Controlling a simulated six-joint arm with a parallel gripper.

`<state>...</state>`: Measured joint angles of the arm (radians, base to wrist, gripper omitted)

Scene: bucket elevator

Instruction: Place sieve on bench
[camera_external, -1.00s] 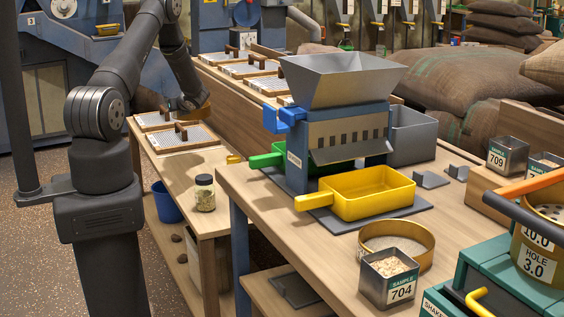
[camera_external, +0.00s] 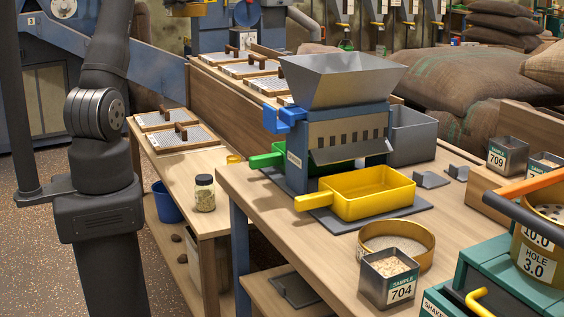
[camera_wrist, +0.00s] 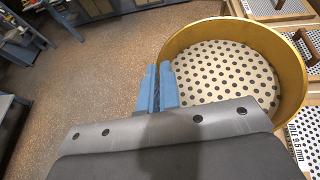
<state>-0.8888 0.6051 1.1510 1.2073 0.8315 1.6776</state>
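My gripper (camera_wrist: 158,88) has blue fingers shut on the rim wall of a round gold sieve (camera_wrist: 180,44), which has a perforated plate. In the external view the sieve's gold edge (camera_external: 186,9) shows at the top of the picture, high above the low bench (camera_external: 190,165); my gripper is out of that picture. A wooden bench (camera_external: 262,215) at centre carries a hopper machine (camera_external: 340,85). Another gold sieve (camera_external: 420,262) lies on it, behind a sample box marked 704 (camera_external: 390,283).
Framed screens (camera_external: 183,137) lie at the far end of the low bench, with a jar (camera_external: 204,193) nearer. A yellow tray (camera_external: 370,195) and a green tray (camera_external: 265,160) sit at the hopper machine. A green shaker (camera_external: 490,270) with stacked sieves stands at right.

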